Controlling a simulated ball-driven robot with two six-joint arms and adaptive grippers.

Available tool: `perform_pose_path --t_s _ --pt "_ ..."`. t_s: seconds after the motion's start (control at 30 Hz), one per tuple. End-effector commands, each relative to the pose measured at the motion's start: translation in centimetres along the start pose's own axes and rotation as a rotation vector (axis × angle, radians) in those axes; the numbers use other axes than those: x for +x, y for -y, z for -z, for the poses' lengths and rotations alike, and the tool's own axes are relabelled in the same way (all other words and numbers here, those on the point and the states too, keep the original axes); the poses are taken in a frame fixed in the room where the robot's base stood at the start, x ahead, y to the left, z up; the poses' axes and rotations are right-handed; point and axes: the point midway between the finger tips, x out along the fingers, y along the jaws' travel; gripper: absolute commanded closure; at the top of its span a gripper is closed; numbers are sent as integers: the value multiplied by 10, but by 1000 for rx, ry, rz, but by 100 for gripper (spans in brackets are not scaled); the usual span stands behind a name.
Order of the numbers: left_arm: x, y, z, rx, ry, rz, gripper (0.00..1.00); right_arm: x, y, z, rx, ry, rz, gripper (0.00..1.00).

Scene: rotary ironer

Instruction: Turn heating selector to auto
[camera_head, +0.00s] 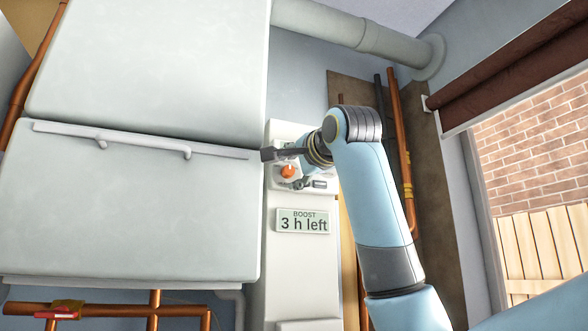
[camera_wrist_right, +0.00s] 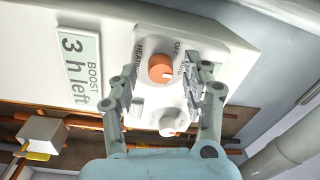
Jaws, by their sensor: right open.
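The heating selector is an orange knob (camera_head: 288,171) on the white control panel, partly framed by my right gripper in the head view. In the wrist view the orange knob (camera_wrist_right: 161,68) sits beside the printed words HEATING, OFF and Auto. A pale mark shows on its face, but its exact setting is hard to read. My right gripper (camera_wrist_right: 163,80) is open, with one finger on each side of the knob. I cannot tell whether either finger touches it. The right gripper (camera_head: 283,166) also shows in the head view. My left gripper is not in view.
A display (camera_head: 303,221) reads "BOOST 3 h left" below the knob. A white knob (camera_wrist_right: 172,124) sits near the orange one. A large white cabinet (camera_head: 140,210) stands left of the panel; copper pipes (camera_head: 400,150) run to the right, and a window shows bricks.

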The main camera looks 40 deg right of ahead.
Motion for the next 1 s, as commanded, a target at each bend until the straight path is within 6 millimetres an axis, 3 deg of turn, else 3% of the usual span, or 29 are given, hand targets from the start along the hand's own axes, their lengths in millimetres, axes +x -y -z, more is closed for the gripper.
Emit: perform_pose_path --t_s 0.17,0.5,0.63,0.8,1.0 --pt "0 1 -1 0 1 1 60 -13 0 0 -1 -1 2 52" --pt "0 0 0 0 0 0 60 -86 1 0 -1 -1 5 52" --pt "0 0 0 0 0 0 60 -107 1 0 -1 0 3 52" --pt "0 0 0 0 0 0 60 -119 0 0 -1 -1 0 52" --pt "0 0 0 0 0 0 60 -120 0 0 0 0 0 52"
